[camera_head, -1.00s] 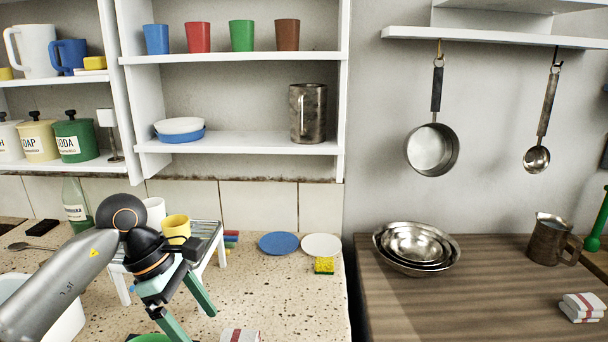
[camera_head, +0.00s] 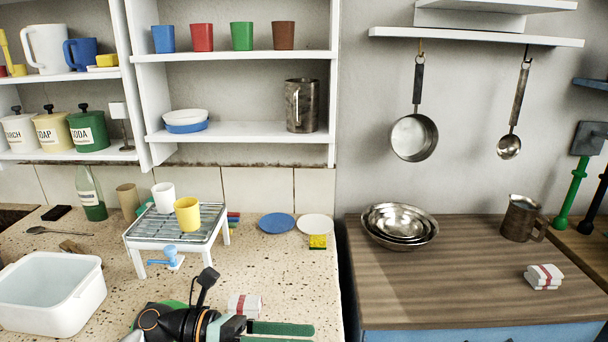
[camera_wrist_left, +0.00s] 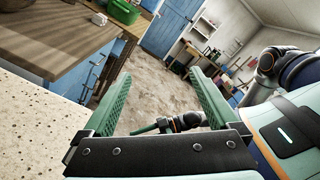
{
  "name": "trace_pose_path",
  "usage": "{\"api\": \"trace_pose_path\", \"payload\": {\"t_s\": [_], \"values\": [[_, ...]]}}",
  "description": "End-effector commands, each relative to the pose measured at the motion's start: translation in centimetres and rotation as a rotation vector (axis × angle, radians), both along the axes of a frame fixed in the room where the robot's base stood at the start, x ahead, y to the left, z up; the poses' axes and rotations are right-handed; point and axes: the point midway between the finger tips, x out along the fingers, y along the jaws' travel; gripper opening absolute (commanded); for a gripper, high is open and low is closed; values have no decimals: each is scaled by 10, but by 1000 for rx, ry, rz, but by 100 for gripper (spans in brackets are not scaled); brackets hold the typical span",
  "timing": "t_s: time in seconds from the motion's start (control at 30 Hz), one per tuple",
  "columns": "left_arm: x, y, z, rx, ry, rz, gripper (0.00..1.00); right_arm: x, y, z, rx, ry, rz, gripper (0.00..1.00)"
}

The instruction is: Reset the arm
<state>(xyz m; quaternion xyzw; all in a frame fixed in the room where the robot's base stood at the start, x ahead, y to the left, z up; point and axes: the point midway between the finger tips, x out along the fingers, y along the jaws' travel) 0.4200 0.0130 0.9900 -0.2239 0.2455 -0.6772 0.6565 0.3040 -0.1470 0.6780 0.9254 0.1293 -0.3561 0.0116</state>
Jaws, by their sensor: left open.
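My left gripper (camera_head: 282,328) is low at the bottom edge of the head view, over the front of the speckled counter. Its green fingers point right, close to a folded white cloth with a red stripe (camera_head: 244,305). In the left wrist view the two green fingers (camera_wrist_left: 160,76) are spread apart with nothing between them. Part of my other arm shows in that view, with what looks like my right gripper (camera_wrist_left: 150,127) partly hidden behind the left gripper's body; its jaws cannot be made out.
A small rack (camera_head: 136,239) holds a white cup (camera_head: 163,196) and a yellow cup (camera_head: 187,213). A white basin (camera_head: 52,290) stands at left. Blue (camera_head: 277,223) and white (camera_head: 315,224) plates lie behind. Nested metal bowls (camera_head: 400,224) stand on the wooden top. The counter's middle right is clear.

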Motion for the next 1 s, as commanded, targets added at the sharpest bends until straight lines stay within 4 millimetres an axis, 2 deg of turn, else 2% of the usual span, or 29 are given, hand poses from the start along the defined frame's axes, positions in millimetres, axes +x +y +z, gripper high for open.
{"api": "trace_pose_path", "payload": {"t_s": [0.03,0.1,0.17,0.23,0.27,0.37,0.43,0.57,0.6,0.7,0.8,0.87,0.9,1.0], "values": [[0,-3,12,-122,137,66,94,-1,-3,9,-4,2,-5,33],[9,1,20,-281,329,167,94,-3,-6,13,-7,4,-11,33],[18,10,21,-408,501,259,94,-6,-7,17,-8,5,-13,33],[29,25,14,-551,711,370,94,-9,-8,21,-9,10,-15,33],[34,34,8,-611,804,420,94,-10,-8,22,-10,13,-16,33],[41,64,-26,-795,1120,591,94,-12,-10,29,-11,15,-21,33],[37,87,-60,-916,1345,717,94,-12,-11,35,-11,11,-26,33],[3,125,-137,-1123,1765,966,94,-14,-16,46,-14,8,-35,33],[-14,133,-160,-1176,1883,1040,94,-15,-18,47,-18,11,-38,33],[-58,146,-205,-1282,2124,1196,94,-18,-21,49,-22,15,-44,33],[-97,152,-235,-1350,2293,1313,94,-19,-22,51,-22,15,-44,33],[-114,154,-245,-1378,2360,1360,94,-19,-22,53,-21,13,-45,33],[-120,155,-249,-1388,2385,1379,94,-19,-22,53,-21,12,-45,33],[-120,155,-249,-1388,2385,1379,94,-19,-22,53,-21,12,-45,33]]}}
